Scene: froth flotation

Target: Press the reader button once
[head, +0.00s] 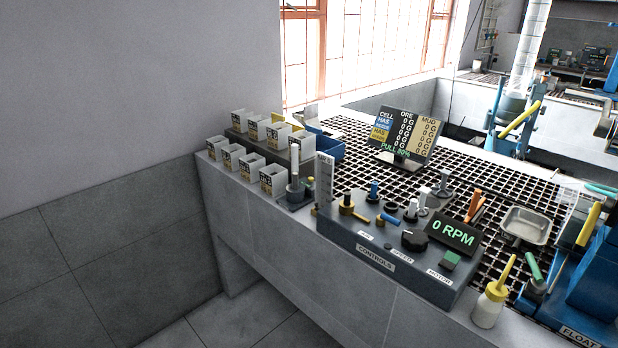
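No button labelled as the reader's can be made out. A dark display (405,138) on a stand faces me at the back of the grated bench; it reads CELL, ORE and MUD with rows of 0 G and a green PULL line. The grey control box (345,238) labelled CONTROLS stands at the front edge. It carries a green square button (450,259) by the MOTOR label, a black knob (414,240) and a 0 RPM screen (453,233). A small dark unit (295,192) with a white column stands left of the box. Neither of my grippers shows.
Several white labelled bins (272,180) stand at the bench's left end, near a blue tray (329,146). A yellow-capped bottle (489,305), a metal pan (526,225) and blue equipment (597,282) are at right. Open floor (225,318) lies in front of the bench.

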